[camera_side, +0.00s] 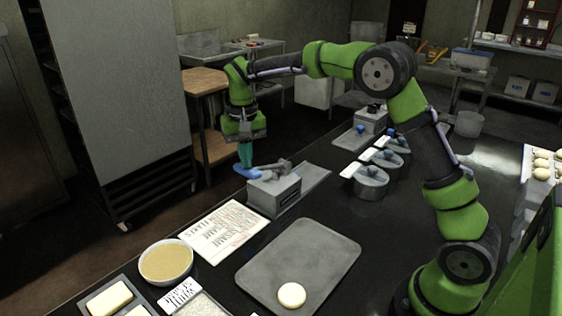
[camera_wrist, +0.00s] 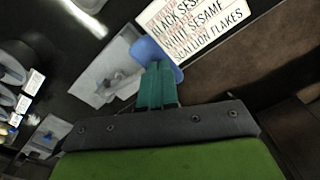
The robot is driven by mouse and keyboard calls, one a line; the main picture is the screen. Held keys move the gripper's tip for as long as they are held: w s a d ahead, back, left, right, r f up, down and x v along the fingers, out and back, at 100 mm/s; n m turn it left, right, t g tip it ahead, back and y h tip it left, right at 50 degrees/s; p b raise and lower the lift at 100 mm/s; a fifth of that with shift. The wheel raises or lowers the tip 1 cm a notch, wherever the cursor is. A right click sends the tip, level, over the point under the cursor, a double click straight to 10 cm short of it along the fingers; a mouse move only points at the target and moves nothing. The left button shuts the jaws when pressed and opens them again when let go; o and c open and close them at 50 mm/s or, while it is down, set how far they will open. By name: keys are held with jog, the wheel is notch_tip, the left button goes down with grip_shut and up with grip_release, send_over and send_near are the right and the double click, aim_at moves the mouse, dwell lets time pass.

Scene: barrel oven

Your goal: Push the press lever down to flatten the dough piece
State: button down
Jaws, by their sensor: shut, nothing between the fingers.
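The press (camera_side: 274,192) is a grey box on a flat plate near the table's far-left edge, and it also shows in the wrist view (camera_wrist: 105,80). Its lever arm ends in a blue paddle (camera_side: 243,171) on the left, which sticks out at the level of the press top. My gripper (camera_side: 245,163) has teal fingers, shut and empty, pointing down. In the wrist view the fingertips (camera_wrist: 158,66) overlap the blue paddle (camera_wrist: 146,48); they look to be at it, but contact is not certain. I cannot see any dough inside the press.
A round dough piece (camera_side: 291,295) lies on a grey tray (camera_side: 325,250) in front. A lettered sheet (camera_side: 227,232) and a tan-filled bowl (camera_side: 166,261) lie near the left edge. Several lidded containers (camera_side: 371,181) stand right of the press.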

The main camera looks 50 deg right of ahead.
aim_at(244, 176)
jog(key=shift+a+f, duration=0.2)
jog(key=shift+f, duration=0.85)
jog(key=shift+a+f, duration=0.2)
jog(key=shift+f, duration=0.8)
dwell(2.0)
jog(key=shift+d+f, duration=0.1)
jog(key=shift+f, duration=1.6)
dwell(1.8)
